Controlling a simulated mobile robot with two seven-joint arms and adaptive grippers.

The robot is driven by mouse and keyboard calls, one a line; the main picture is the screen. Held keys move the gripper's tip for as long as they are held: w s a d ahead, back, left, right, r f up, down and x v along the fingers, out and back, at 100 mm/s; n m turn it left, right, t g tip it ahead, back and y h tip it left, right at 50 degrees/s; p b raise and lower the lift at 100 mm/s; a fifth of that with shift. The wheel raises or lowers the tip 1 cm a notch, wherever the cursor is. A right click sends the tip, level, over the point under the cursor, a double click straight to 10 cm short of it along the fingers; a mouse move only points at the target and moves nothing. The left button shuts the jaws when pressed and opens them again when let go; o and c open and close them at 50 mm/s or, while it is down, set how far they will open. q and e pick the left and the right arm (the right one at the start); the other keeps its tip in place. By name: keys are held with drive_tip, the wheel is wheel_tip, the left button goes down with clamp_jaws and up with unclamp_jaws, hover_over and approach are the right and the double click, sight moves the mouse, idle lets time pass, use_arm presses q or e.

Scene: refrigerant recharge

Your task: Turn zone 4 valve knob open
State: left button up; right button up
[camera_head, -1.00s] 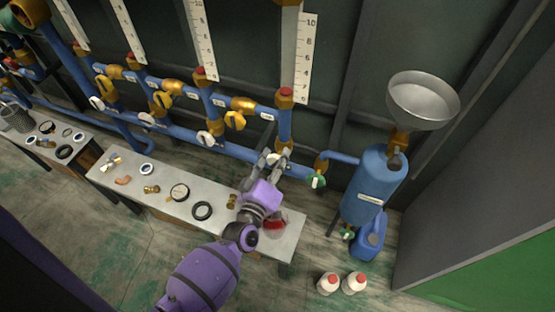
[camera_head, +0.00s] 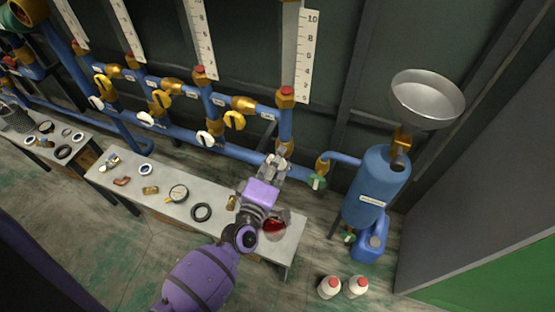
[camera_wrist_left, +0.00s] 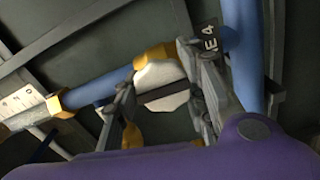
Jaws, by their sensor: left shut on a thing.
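The zone 4 valve knob (camera_wrist_left: 160,85) is a white, many-sided knob with a dark bar across its face, in the left wrist view. It sits on a brass valve body (camera_wrist_left: 154,57) on a blue pipe. A label ending in "NE 4" (camera_wrist_left: 209,40) is beside it. My left gripper (camera_wrist_left: 163,92) has a finger on each side of the knob and is shut on it. In the head view my left gripper (camera_head: 277,164) is at the right end of the lower blue pipe and mostly hides this knob. My right gripper is not in view.
White knobs (camera_head: 205,139) and yellow knobs (camera_head: 234,120) line the pipes to the left. A bench (camera_head: 232,219) with loose fittings stands below. A blue tank (camera_head: 378,180), a green valve handle (camera_head: 317,182) and a metal funnel (camera_head: 427,98) are to the right.

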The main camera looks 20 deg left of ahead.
use_arm(q)
drive_tip(key=shift+w+r, duration=0.1)
drive_tip(key=shift+r, duration=0.2)
drive_tip(key=o, duration=1)
drive_tip(key=shift+o, duration=0.5)
drive_tip(key=shift+f, duration=0.1)
drive_tip(key=s, duration=1.2)
drive_tip(key=shift+a, duration=0.15)
